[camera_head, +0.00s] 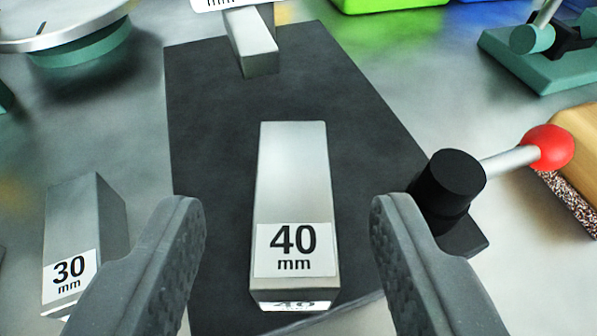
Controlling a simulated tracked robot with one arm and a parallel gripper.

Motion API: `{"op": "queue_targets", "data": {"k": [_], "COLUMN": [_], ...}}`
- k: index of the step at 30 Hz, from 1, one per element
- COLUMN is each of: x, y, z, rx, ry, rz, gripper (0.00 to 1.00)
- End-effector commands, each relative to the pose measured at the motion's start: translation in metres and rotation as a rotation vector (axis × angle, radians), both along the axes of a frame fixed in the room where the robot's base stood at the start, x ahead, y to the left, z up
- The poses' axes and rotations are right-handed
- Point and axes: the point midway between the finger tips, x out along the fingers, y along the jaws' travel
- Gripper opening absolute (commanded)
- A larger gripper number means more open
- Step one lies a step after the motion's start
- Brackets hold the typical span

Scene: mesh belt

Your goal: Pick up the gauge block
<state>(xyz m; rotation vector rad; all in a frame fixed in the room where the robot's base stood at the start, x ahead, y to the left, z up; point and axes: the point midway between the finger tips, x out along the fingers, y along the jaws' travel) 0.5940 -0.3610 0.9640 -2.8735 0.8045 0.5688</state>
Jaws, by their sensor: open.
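A silver gauge block (293,175) with a white "40 mm" label stands on a dark mat (205,130), in the middle of the view. My gripper (285,215) is open, with one grey finger to the left of this block and one to the right. Gaps show between the fingers and the block in the picture. A second gauge block (88,215), labelled "30 mm", stands to the left, outside the left finger, which hides part of it. Another metal block (252,45) stands at the far end of the mat, its label cut off by the top edge.
A black knob (452,182) with a lever and red ball (547,147) sits close to the right finger. A round plate on a green base (80,45) is at upper left. A green fixture (540,65) is at upper right. Bare mat lies between the two middle blocks.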

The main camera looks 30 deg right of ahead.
Motion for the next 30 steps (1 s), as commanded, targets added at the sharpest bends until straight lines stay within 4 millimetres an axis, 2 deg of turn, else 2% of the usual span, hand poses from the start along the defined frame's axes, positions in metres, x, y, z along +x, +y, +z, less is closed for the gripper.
{"op": "queue_targets", "data": {"k": [3, 7, 16, 21, 30], "x": [0.011, 0.022, 0.025, 0.025, 0.025], "y": [-0.010, -0.017, -0.019, -0.019, -0.019], "z": [-0.012, -0.014, -0.015, -0.015, -0.015], "rx": [0.002, 0.000, 0.001, 0.001, 0.001], "ry": [0.002, -0.001, 0.002, 0.002, 0.002], "rz": [-0.001, -0.002, -0.003, -0.003, -0.003], "gripper": [0.47, 0.47, 0.47, 0.00, 0.00]}}
